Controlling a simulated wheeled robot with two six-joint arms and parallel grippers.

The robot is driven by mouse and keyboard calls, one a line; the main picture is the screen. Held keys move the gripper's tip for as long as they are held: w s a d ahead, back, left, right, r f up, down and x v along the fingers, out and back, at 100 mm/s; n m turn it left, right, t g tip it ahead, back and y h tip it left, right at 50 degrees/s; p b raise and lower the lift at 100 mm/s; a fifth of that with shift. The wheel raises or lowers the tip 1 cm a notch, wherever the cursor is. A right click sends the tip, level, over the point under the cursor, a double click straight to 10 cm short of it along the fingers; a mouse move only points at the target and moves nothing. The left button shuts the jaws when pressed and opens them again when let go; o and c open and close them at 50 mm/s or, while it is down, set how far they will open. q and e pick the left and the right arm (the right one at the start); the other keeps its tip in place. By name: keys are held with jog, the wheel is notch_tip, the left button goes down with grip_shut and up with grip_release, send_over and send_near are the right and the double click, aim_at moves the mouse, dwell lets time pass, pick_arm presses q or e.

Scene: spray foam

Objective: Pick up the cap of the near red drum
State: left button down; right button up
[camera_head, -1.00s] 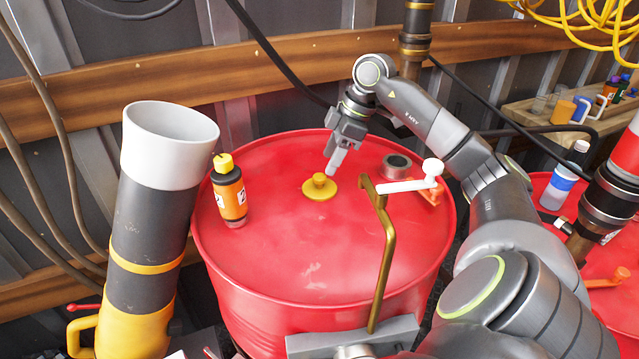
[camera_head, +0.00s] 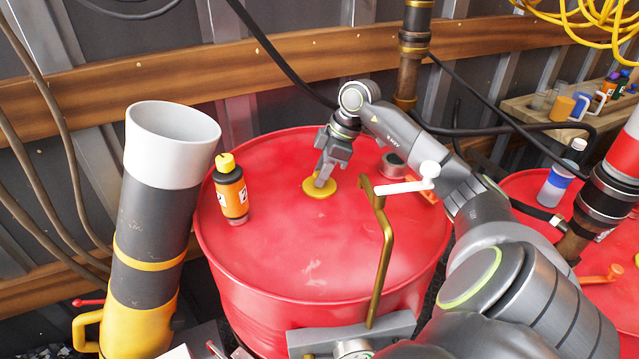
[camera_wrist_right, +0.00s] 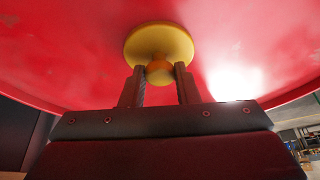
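The near red drum (camera_head: 300,252) stands in the middle of the head view. Its yellow cap (camera_head: 314,192), a round flange with a small knob, sits on the drum top. My right gripper (camera_head: 323,182) is at the cap, pointing down and partly hiding the knob. In the right wrist view the cap (camera_wrist_right: 160,45) is straight ahead, and the fingers of my right gripper (camera_wrist_right: 160,72) stand on either side of the orange-looking knob, very close to it. They look open; firm contact is not clear. My left gripper is not in view.
A large white, grey and yellow cylinder (camera_head: 150,220) stands at left. A second red drum (camera_head: 525,185) is at right. The drum top's front is clear.

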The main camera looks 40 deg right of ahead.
jog(key=c, duration=0.4)
jog(key=shift+c, duration=0.2)
